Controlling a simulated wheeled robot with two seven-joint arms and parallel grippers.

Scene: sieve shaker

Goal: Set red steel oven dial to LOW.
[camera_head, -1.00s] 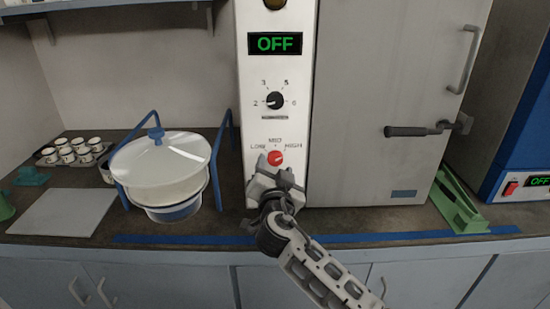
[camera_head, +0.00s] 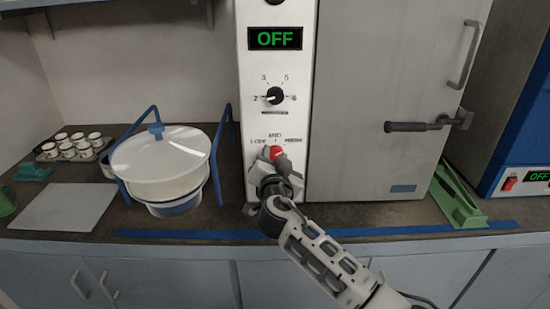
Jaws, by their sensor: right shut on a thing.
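The oven (camera_head: 375,110) is a tall off-white steel cabinet with a control panel (camera_head: 255,130) on its left side. The red dial (camera_head: 276,152) is low on the panel, under a LOW, MID, HIGH scale. My right gripper (camera_head: 273,157) is shut on the red dial, with a finger on either side of it. The gripper hides the dial's lower part, and I cannot tell which mark the dial points to. My left gripper is not in view.
A white sieve pan (camera_head: 160,165) in a blue frame stands left of the oven. A tray of small cups (camera_head: 72,147) and a grey board (camera_head: 62,207) are farther left. A green bracket (camera_head: 457,200) lies right of the oven. Blue tape (camera_head: 400,230) runs along the counter's front.

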